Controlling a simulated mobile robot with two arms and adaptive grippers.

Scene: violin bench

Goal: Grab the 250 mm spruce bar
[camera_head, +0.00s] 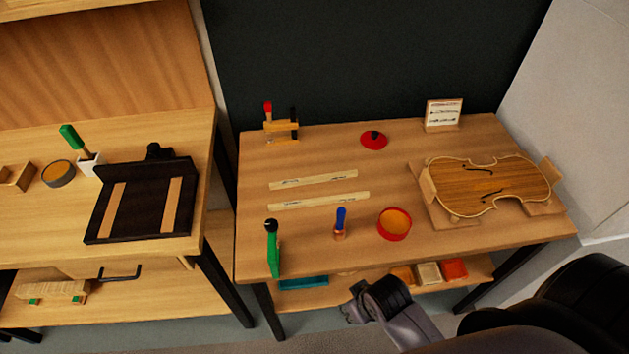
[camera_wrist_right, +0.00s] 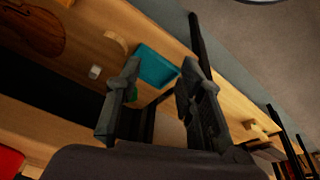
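Two pale wooden bars with dark markings lie side by side on the right-hand bench in the head view, the far bar (camera_head: 313,180) and the near bar (camera_head: 318,201). The near one looks slightly longer; the markings are too small to read, so I cannot tell which is the 250 mm spruce bar. My right gripper (camera_head: 357,300) is in front of the bench's front edge, well short of both bars. In the right wrist view its fingers (camera_wrist_right: 160,72) are apart with nothing between them. The bars are not recognisable there. My left gripper is out of view.
A teal tray (camera_wrist_right: 155,67) is on the lower shelf.

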